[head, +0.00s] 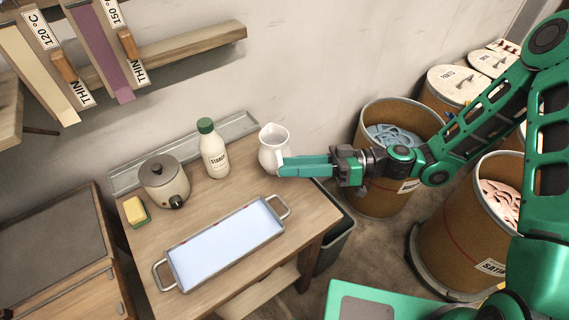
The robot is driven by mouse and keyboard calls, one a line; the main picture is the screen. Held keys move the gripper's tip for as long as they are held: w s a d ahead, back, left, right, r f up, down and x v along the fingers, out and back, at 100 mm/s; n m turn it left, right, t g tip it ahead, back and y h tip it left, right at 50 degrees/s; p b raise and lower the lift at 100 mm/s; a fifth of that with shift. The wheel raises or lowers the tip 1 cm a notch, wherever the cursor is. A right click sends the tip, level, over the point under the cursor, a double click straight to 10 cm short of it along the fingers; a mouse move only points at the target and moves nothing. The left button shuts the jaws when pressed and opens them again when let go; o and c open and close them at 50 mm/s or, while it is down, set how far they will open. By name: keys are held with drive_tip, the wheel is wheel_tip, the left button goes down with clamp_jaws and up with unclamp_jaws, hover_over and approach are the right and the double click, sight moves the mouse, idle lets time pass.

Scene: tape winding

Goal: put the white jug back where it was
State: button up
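The white jug (272,146) is upright at the back right corner of the wooden table (300,209), right of the white bottle. I cannot tell whether its base touches the tabletop. My gripper (284,166) reaches in from the right, its green fingers level, with the tips at the jug's lower right side. The fingers overlap in this view and cover part of the jug. Whether they are open or closed on it does not show.
A green-capped bottle (214,152), a lidded pot (165,181) and a yellow sponge (135,209) stand on the table. A long tray (173,264) of pale blue liquid lies in front. Drums (385,179) stand right of the table. The tabletop's front right corner is clear.

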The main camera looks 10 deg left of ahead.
drive_tip(key=v, duration=0.9)
drive_tip(key=shift+d, duration=0.25)
drive_tip(key=s+d+f+m+t+h, duration=0.1)
drive_tip(key=d+m+h, duration=0.4)
drive_tip(key=d, duration=0.5)
drive_tip(key=s+d+f+m+t+h, duration=0.1)
drive_tip(key=d+f+m+h, duration=0.1)
drive_tip(key=d+h, duration=0.65)
drive_tip(key=s+d+r+m+t+h, duration=0.1)
drive_tip(key=s+d+r+m, duration=0.3)
drive_tip(key=d, duration=0.3)
drive_tip(key=s+d+r+m+t+h, duration=0.1)
drive_tip(key=s+d+r+m, duration=0.4)
drive_tip(key=d, duration=0.3)
drive_tip(key=s+d+r+m+t+h, duration=0.1)
drive_tip(key=s+d+r+m, duration=0.3)
drive_tip(key=s+d+m, duration=0.1)
drive_tip(key=shift+d+m, duration=0.8)
drive_tip(key=shift+d, duration=0.45)
